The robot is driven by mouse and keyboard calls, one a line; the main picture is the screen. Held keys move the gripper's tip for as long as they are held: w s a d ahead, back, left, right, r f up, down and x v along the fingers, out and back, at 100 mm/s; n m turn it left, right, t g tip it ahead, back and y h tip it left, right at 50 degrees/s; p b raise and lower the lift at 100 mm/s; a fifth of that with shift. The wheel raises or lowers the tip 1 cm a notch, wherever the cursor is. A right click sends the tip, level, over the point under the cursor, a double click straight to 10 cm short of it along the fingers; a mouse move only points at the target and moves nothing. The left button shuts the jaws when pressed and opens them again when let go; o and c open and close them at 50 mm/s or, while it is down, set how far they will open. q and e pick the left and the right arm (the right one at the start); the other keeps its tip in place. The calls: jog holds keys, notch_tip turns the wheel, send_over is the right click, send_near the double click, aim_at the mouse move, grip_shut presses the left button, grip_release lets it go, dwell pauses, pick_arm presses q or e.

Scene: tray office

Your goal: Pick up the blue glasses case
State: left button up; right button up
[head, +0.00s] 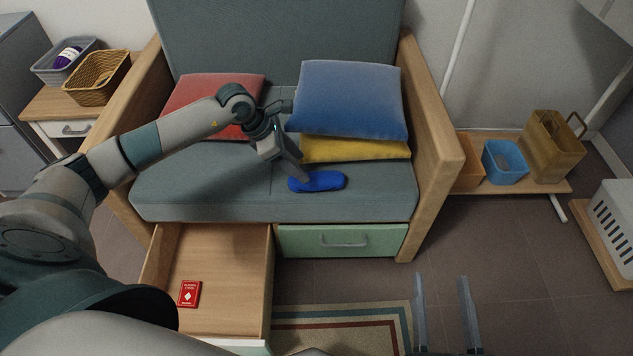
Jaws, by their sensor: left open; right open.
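The blue glasses case (319,182) lies on the front part of the grey sofa seat, just in front of the yellow cushion. My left gripper (302,177) points down at the left end of the case. Its fingers overlap that end in the picture, and I cannot tell whether they touch it. The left gripper is open. My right gripper (445,312) is low at the bottom right, over the floor, with its two fingers apart and nothing between them.
Red, blue (350,98) and yellow (355,149) cushions sit behind the case. An open drawer (222,270) with a red card box (189,294) juts out below the seat. The wooden armrest (432,140) stands to the right. A low shelf (515,187) holds bins further right.

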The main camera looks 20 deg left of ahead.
aim_at(313, 177)
pick_arm(q)
jog(key=shift+x, duration=1.5)
pick_arm(e)
jog(key=shift+s+a+r+t, duration=0.15)
jog(key=shift+r+t, duration=0.15)
jog(key=shift+r, duration=0.4)
pick_arm(q)
jog(key=shift+w+d+f, duration=0.1)
jog(key=shift+d+f, duration=0.05)
jog(key=shift+f, duration=0.15)
jog(key=shift+b+x, duration=0.55)
jog(key=shift+x, duration=1.7)
pick_arm(e)
jog(key=r+t, duration=0.1)
jog(key=s+r+t+y, duration=0.1)
jog(key=r, duration=0.1)
jog(key=shift+s+r, duration=0.1)
pick_arm(q)
jog(key=c, duration=0.8)
